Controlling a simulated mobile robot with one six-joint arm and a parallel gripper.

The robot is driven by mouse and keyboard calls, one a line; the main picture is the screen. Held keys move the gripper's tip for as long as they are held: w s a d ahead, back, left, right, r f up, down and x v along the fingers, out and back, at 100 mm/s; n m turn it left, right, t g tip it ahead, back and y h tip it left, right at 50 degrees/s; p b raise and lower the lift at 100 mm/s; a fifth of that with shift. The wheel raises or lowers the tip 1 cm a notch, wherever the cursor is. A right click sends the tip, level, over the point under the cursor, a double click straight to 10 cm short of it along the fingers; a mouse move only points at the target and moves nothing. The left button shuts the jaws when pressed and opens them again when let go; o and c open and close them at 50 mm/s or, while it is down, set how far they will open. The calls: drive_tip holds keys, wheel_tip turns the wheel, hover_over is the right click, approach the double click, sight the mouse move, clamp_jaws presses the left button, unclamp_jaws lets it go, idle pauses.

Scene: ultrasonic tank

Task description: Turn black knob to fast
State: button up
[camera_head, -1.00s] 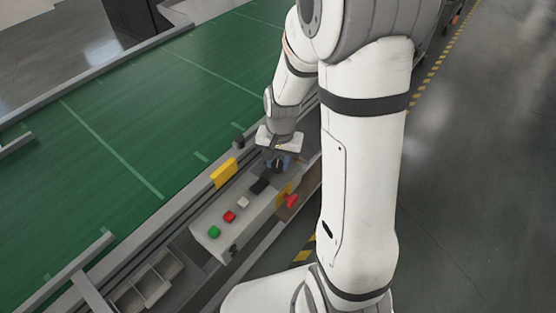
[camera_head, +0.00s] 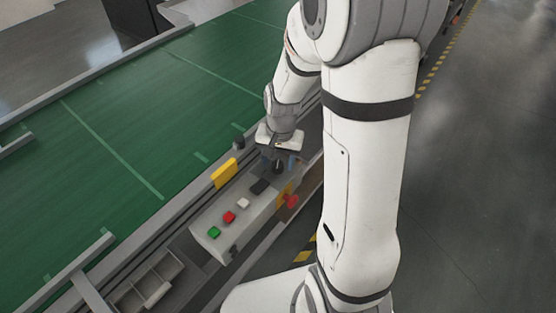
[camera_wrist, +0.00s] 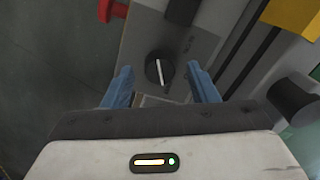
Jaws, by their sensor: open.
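The black knob (camera_wrist: 159,69) is round with a white pointer line and sits on the grey control box. In the wrist view the line runs nearly straight up and down. My gripper (camera_wrist: 162,82) is open, with one blue finger on each side of the knob and a gap on both sides. In the head view the knob (camera_head: 278,167) shows just below my gripper (camera_head: 282,158), at the far end of the control box (camera_head: 212,243). Small markings beside the knob are too blurred to read.
The box also bears a green button (camera_head: 214,232), a red button (camera_head: 229,217) and a white button (camera_head: 243,203). A red mushroom button (camera_head: 291,201) juts from its side. A yellow block (camera_head: 224,172) and a dark post (camera_head: 238,142) stand beside it, along the green conveyor (camera_head: 110,140).

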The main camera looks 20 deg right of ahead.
sight(279, 165)
wheel_tip(279, 165, up, 7)
drive_tip(key=shift+s+d, duration=0.1)
drive_tip(key=shift+d, duration=0.05)
idle(0.6)
drive_tip(key=s+r+n+t, duration=0.1)
drive_tip(key=s+r+n, duration=0.2)
drive_tip(key=s, duration=0.4)
drive_tip(key=s+r+n+t, duration=0.1)
drive_tip(key=s+r+n, duration=0.1)
drive_tip(key=s+r, duration=0.4)
drive_tip(key=shift+s+r+n+t+h, duration=0.3)
drive_tip(key=shift+s+n+t, duration=0.1)
drive_tip(key=shift+s, duration=0.05)
idle(0.9)
